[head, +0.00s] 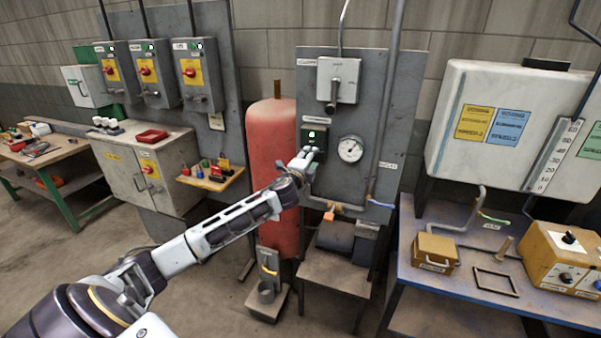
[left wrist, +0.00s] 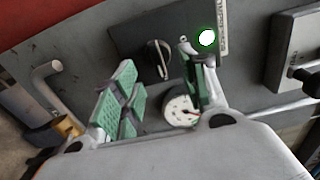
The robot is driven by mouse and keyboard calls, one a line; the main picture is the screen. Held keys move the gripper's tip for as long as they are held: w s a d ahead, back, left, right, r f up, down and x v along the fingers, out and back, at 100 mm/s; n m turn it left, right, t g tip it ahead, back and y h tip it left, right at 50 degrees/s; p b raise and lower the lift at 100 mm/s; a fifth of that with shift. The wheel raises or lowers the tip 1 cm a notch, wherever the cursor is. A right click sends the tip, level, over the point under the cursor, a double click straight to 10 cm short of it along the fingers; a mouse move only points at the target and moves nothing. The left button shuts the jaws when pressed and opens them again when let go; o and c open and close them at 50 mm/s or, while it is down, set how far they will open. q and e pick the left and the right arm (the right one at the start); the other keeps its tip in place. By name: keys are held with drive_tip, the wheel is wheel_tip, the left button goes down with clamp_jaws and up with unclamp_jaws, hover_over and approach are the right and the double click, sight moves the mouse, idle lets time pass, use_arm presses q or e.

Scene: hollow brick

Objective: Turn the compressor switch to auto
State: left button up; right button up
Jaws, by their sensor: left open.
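The compressor switch is a dark box (head: 316,132) with a lit green lamp on the grey panel, right of the red tank. In the left wrist view its rotary knob (left wrist: 158,58) shows beside the bright green lamp (left wrist: 207,37). My left gripper (head: 304,160) is in front of the box's lower part and hides some of it. In the left wrist view the gripper (left wrist: 165,82) is open, its green-padded fingers apart with nothing between them. The knob lies beyond the gap, apparently untouched. The knob's labels are not readable. My right gripper is not in view.
A pressure gauge (head: 351,148) sits right of the switch, and a grey lever box (head: 338,80) above it. The red tank (head: 271,160) stands left, close to my arm. Pipes run down the panel. A blue bench (head: 450,295) is at right.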

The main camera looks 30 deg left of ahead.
use_arm(q)
drive_tip(key=v, duration=1)
idle(0.7)
idle(0.4)
